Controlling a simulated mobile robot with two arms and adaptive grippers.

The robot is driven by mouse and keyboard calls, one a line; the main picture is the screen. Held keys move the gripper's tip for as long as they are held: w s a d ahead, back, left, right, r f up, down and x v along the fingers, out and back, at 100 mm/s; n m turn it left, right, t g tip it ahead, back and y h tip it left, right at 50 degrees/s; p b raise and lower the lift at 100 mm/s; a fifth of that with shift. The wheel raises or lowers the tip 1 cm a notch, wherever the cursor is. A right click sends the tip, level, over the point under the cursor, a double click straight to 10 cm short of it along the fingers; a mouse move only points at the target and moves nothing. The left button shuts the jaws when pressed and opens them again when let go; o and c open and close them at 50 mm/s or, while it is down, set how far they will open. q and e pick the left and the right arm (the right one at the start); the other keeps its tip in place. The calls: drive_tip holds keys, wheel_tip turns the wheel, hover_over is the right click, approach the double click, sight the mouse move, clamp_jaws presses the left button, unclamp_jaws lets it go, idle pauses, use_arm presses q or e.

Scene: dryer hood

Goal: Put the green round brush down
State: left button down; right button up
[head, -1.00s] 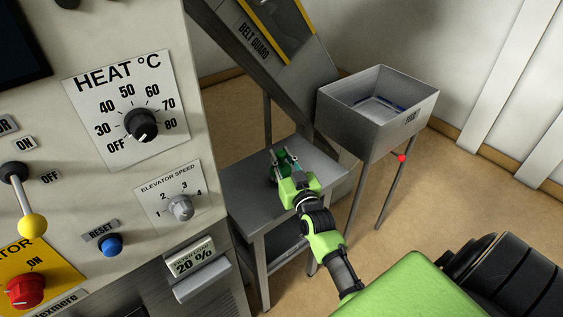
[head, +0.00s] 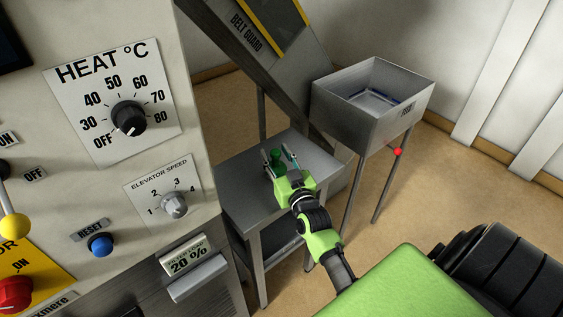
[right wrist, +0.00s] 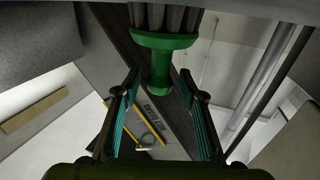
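The green round brush (head: 277,157) is at the small grey metal table (head: 242,182), between the spread fingers of my right gripper (head: 278,158). In the right wrist view, the brush (right wrist: 160,45) shows a green collar and a green knob, with a dark ribbed part running up to the picture's top edge. My right gripper (right wrist: 160,100) is open there, with a gap between each finger and the knob. The brush's far end is cut off in that view. My left gripper is not in view.
A grey metal bin (head: 372,100) on legs stands right of the table. The sloping belt guard (head: 262,45) rises behind it. The control panel (head: 115,105) with knobs and buttons fills the left. Bare tabletop lies around the brush.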

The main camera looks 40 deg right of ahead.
drive_tip(key=b+v, duration=0.1)
drive_tip(key=v, duration=1)
drive_tip(key=shift+s, duration=0.35)
drive_tip(key=shift+f, duration=0.15)
